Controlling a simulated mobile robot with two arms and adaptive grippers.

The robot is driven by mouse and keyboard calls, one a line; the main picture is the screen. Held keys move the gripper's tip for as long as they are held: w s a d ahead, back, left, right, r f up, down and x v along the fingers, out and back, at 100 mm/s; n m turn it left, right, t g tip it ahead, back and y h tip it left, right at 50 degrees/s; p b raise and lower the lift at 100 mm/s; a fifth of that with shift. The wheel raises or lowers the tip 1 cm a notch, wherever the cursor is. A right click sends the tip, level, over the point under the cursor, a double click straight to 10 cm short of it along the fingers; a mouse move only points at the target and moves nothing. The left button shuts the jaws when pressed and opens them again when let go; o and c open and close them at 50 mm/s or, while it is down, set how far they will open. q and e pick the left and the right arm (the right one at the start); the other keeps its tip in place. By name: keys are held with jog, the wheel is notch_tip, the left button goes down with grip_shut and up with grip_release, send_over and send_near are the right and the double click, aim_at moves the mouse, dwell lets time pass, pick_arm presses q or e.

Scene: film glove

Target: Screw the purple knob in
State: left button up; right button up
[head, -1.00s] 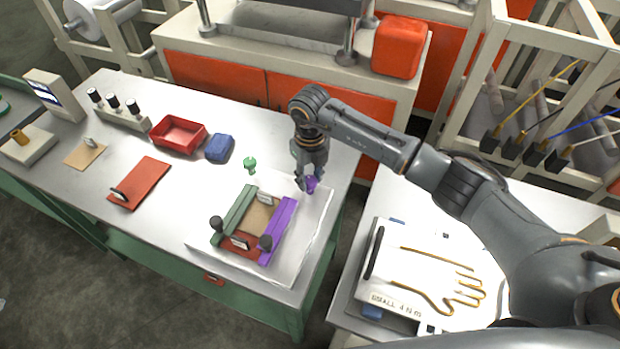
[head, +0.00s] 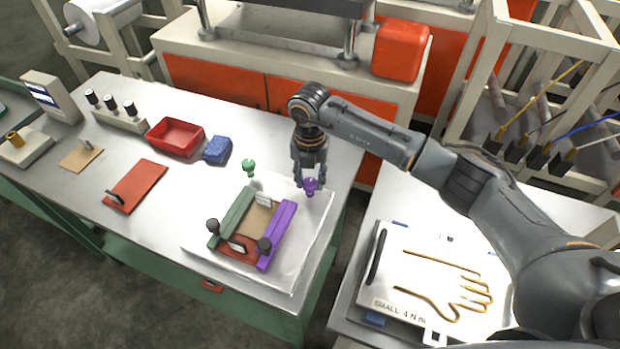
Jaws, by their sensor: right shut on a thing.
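The purple knob (head: 310,185) is at the fingertips of my right gripper (head: 308,184), which is shut on it near the far right corner of the white plate. I cannot tell whether the knob touches the plate. The purple bar (head: 279,233) lies along the right side of a small frame on the plate, with a dark knob (head: 264,245) at its near end. A green bar (head: 234,217) lies along the left side, with another dark knob (head: 212,226). A green knob (head: 249,167) stands beyond the frame. My left gripper is not in view.
The white plate (head: 305,250) lies on the metal table. Behind it are a red tray (head: 176,138) and a blue block (head: 217,150). A red board (head: 136,187) lies at left. A glove-pattern board (head: 405,270) rests on the right table.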

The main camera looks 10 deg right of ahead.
aim_at(310, 182)
jog(key=shift+r, duration=0.1)
dwell(0.4)
jog(key=shift+w, duration=0.1)
jog(key=o, duration=1.2)
jog(key=shift+c, duration=0.2)
notch_tip(310, 182, up, 12)
